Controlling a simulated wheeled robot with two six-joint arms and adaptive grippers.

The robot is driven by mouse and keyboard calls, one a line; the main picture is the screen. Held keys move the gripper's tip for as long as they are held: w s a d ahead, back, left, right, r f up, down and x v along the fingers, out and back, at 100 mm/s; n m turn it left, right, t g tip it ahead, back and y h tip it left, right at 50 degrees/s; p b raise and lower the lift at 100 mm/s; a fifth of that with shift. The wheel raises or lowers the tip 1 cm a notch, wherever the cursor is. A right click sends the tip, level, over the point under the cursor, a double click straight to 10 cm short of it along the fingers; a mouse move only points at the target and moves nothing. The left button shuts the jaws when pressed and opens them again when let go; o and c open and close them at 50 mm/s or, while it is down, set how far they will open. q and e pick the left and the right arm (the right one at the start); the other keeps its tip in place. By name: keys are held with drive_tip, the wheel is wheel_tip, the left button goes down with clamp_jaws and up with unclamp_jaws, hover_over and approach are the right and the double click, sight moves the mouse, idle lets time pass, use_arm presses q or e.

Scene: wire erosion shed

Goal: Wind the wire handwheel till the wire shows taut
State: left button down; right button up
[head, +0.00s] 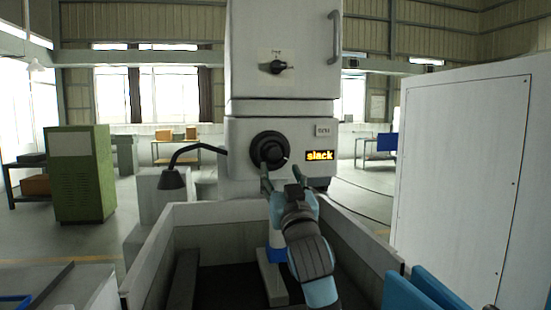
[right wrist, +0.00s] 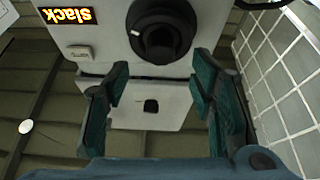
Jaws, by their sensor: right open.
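The black wire handwheel (head: 269,150) is on the front of the white machine head, and it also shows upside down in the right wrist view (right wrist: 161,31). A small display (head: 319,155) to its right reads "slack" in lit letters; it is inverted in the right wrist view (right wrist: 67,15). My right gripper (head: 282,177) is open just below and in front of the handwheel, with nothing between its fingers. In the right wrist view its fingers (right wrist: 160,85) stand apart, and the handwheel lies beyond them. My left gripper is not in view.
A white-walled tank (head: 230,212) surrounds the space below the head. A black gooseneck lamp (head: 172,178) reaches in at left of the handwheel. A knob (head: 276,67) sits higher on the machine. A large white cabinet (head: 455,170) stands at right, a green one (head: 78,175) at left.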

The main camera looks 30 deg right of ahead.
sight(275, 157)
drive_tip(key=p+x, duration=0.1)
drive_tip(key=x, duration=0.5)
drive_tip(key=shift+w+r, duration=0.3)
drive_tip(key=shift+f, duration=0.1)
drive_tip(key=c, duration=1.2)
